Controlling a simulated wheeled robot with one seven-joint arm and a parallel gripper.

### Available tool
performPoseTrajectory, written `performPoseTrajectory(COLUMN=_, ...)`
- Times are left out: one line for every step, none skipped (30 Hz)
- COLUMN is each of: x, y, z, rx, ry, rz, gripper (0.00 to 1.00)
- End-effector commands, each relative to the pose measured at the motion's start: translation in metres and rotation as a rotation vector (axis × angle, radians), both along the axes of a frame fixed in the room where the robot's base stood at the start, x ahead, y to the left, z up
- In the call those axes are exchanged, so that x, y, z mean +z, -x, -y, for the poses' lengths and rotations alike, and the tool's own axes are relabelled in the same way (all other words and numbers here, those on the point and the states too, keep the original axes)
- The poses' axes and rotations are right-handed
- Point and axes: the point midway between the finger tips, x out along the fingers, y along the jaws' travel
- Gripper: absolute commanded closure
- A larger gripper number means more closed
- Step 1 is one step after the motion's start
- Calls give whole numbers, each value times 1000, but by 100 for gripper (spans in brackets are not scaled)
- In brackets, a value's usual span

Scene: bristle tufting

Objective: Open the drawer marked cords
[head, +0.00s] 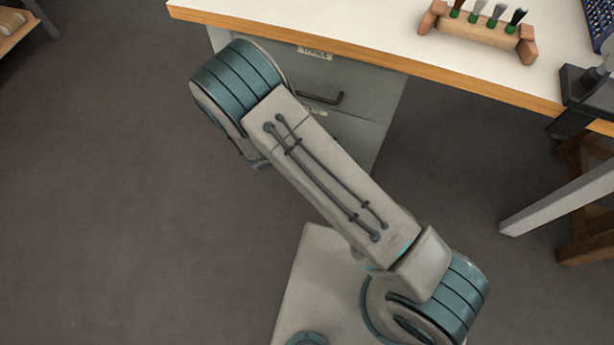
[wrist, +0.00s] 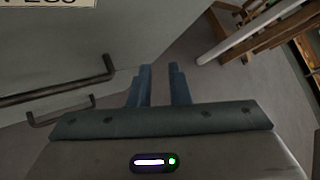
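A grey drawer cabinet (head: 378,103) stands under the workbench, partly hidden by my arm. Its upper label (head: 315,52) looks like "TOOLS", and a dark bar handle (head: 322,98) sits below it. A lower label (head: 316,111) is mostly covered. In the wrist view a cut-off label (wrist: 45,3) seems to end in "GS", with a nearer dark handle (wrist: 55,89) and another handle (wrist: 75,109) lower. No label reading cords is legible. My gripper (wrist: 160,72) has two blue fingers apart with nothing between them, right of the handles. The head view hides it.
The bench top (head: 300,12) has a wooden edge above the cabinet. A wooden rack (head: 475,30) with several brushes stands on it. A pale bench leg (head: 560,200) and brown wooden furniture (head: 590,205) are at right. Open floor (head: 120,200) lies left.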

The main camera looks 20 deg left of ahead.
Motion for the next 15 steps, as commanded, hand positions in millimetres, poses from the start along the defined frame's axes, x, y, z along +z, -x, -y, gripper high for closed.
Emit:
performPoseTrajectory(x=-38, y=6, z=-11, rx=98, ry=75, rz=-26, gripper=83)
performPoseTrajectory(x=-54, y=8, z=-17, rx=156, ry=119, rz=-41, gripper=83)
performPoseTrajectory(x=-74, y=12, z=-25, rx=232, ry=179, rz=-60, gripper=83)
performPoseTrajectory(x=-89, y=15, z=-31, rx=289, ry=223, rz=-72, gripper=83)
performPoseTrajectory(x=-105, y=18, z=-37, rx=346, ry=270, rz=-86, gripper=83)
performPoseTrajectory(x=-125, y=23, z=-44, rx=421, ry=331, rz=-100, gripper=83)
performPoseTrajectory(x=-141, y=27, z=-49, rx=477, ry=379, rz=-111, gripper=83)
performPoseTrajectory(x=-156, y=31, z=-54, rx=532, ry=426, rz=-120, gripper=83)
performPoseTrajectory(x=-175, y=36, z=-60, rx=603, ry=489, rz=-130, gripper=83)
performPoseTrajectory(x=-189, y=40, z=-64, rx=655, ry=534, rz=-138, gripper=83)
performPoseTrajectory(x=-202, y=44, z=-68, rx=701, ry=577, rz=-144, gripper=83)
performPoseTrajectory(x=-218, y=49, z=-72, rx=760, ry=632, rz=-151, gripper=83)
performPoseTrajectory(x=-230, y=52, z=-75, rx=803, ry=671, rz=-156, gripper=83)
performPoseTrajectory(x=-240, y=56, z=-77, rx=840, ry=707, rz=-159, gripper=83)
performPoseTrajectory(x=-252, y=60, z=-79, rx=883, ry=751, rz=-163, gripper=83)
